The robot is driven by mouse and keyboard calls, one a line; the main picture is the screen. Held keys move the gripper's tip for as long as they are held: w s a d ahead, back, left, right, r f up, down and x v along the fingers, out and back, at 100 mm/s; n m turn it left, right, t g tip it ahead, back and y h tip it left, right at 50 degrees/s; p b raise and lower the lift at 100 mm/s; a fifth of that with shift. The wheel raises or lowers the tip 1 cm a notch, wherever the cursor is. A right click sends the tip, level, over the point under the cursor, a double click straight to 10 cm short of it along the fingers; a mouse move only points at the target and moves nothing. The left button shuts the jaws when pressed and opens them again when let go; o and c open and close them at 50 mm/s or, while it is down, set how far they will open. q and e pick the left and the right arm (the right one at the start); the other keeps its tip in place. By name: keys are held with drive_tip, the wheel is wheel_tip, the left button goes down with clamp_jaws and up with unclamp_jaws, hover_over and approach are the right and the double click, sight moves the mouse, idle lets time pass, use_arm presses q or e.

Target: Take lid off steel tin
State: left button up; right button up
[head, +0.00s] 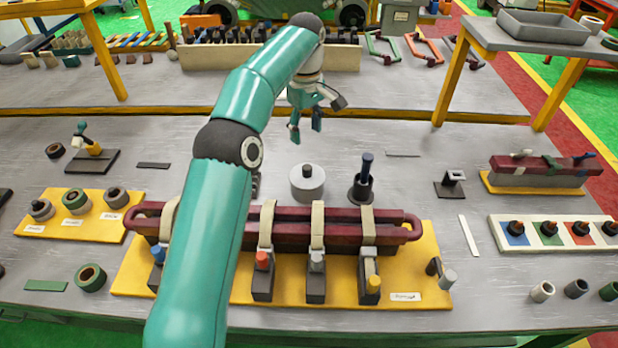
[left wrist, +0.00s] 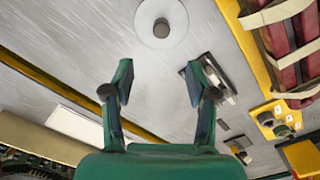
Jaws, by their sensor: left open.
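The steel tin (head: 307,190) stands upright on the grey bench behind the long coil. Its round grey lid is on top, with a dark knob (head: 308,170) in the middle. In the left wrist view, the lid (left wrist: 176,14) shows from above near the top edge, with its dark knob (left wrist: 161,28). My left gripper (head: 305,128) is above the bench and, in the head view, just above the tin, apart from it. Its two green fingers (left wrist: 158,80) are spread and empty in the left wrist view. My right gripper is not in view.
A dark pot with a blue-handled tool (head: 362,185) stands close to the tin's right. The dark red coil (head: 340,226) lies in front on a yellow board (head: 425,262), with several upright clamps. A small stand (head: 92,152) is at left.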

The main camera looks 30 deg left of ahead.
use_arm(q)
drive_tip(key=b, duration=0.1)
hover_over(307, 167)
drive_tip(key=f, duration=0.6)
drive_tip(key=shift+w+a+f, duration=0.1)
drive_tip(key=shift+w+f, duration=0.2)
drive_tip(key=shift+s+f, duration=0.15)
drive_tip(key=shift+f, duration=1.35)
drive_tip(key=shift+s+f, duration=0.15)
drive_tip(key=shift+f, duration=1.3)
clamp_jaws()
